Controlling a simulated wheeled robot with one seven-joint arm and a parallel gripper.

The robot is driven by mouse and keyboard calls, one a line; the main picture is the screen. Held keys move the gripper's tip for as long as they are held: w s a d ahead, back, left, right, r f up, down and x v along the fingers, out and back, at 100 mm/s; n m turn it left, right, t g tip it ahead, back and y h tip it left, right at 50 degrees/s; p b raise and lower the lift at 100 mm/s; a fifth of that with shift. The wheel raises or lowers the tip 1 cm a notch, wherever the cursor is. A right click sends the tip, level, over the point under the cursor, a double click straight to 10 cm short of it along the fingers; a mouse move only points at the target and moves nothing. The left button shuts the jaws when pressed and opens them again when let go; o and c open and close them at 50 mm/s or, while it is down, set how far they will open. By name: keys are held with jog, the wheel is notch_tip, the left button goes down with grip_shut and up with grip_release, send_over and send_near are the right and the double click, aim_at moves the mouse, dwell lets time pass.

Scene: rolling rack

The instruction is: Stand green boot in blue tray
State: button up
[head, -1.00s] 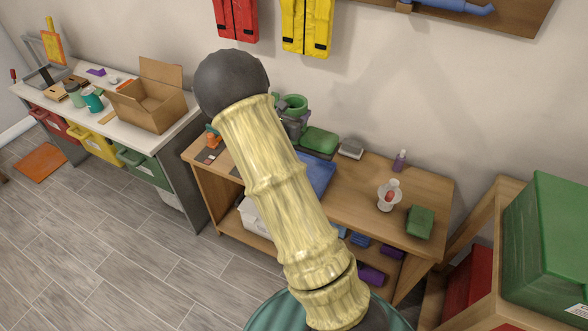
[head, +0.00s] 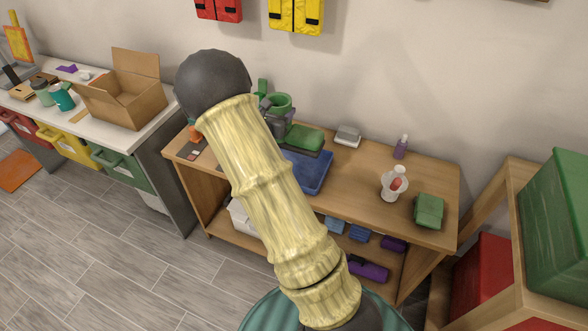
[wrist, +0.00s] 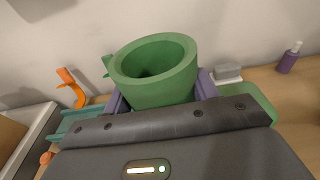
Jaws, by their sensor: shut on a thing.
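The green boot (head: 304,138) is upright, with a dark sole and its toe to the right and toward me. My arm covers part of it in the head view. In the wrist view its round open top (wrist: 155,68) faces up, with a small loop at the left. My gripper (wrist: 160,95) is shut on the boot's shaft, a purple finger on each side. The blue tray (head: 318,172) lies on the wooden bench, partly behind my arm. The boot's foot overlaps the tray's back part in the head view; I cannot tell whether the sole touches it.
On the wooden bench (head: 350,190) are a grey block (head: 347,135), a purple bottle (head: 401,147), a white container (head: 394,184) and a green box (head: 429,210). An orange thing (wrist: 72,88) is at the left. A rack with a large green bin (head: 556,225) stands at the right.

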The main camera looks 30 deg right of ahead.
jog(key=shift+r, duration=0.1)
jog(key=shift+f, duration=3.15)
jog(key=shift+f, duration=1.85)
jog(key=shift+f+b, duration=0.15)
jog(key=shift+b, duration=0.2)
jog(key=o, duration=1.7)
